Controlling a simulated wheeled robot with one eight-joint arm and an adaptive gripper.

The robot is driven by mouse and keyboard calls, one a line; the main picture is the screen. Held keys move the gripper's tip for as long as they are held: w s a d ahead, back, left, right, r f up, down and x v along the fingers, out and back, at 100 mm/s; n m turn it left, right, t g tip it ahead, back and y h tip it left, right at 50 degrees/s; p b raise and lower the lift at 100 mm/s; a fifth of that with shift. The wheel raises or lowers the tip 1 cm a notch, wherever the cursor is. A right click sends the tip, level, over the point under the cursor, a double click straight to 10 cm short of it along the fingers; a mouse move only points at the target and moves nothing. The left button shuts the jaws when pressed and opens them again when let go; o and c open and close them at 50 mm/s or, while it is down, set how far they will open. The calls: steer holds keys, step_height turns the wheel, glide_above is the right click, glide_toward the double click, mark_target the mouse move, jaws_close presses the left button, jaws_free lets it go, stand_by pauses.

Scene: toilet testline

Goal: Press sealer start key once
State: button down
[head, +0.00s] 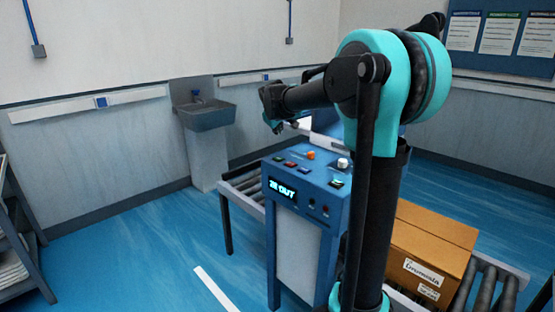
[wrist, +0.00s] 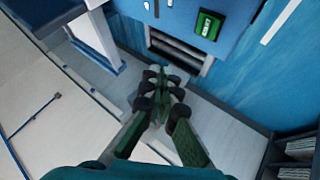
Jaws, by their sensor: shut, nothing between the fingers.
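The sealer's blue control panel (head: 315,175) is mid-picture in the head view, with several coloured buttons on its sloped top. A lit green key (head: 337,183) sits near its front right edge. In the wrist view a green key with pale lettering (wrist: 207,25) is on a blue surface at the top; I cannot read its lettering surely. My gripper (head: 272,108) is raised above and behind the panel's left side, apart from it. In the wrist view my gripper's dark fingers (wrist: 160,82) are together and empty, away from the green key.
A lit display (head: 282,190) is on the panel's front. A cardboard box (head: 430,250) is on the roller conveyor (head: 485,290) at right. A grey sink (head: 207,115) stands at the back wall. A rack (head: 15,235) is at far left. Blue floor lies open between.

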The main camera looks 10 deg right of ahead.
mark_target(278, 159)
steer(key=shift+f, duration=4.15)
steer(key=shift+f, duration=0.15)
steer(key=shift+f, duration=0.25)
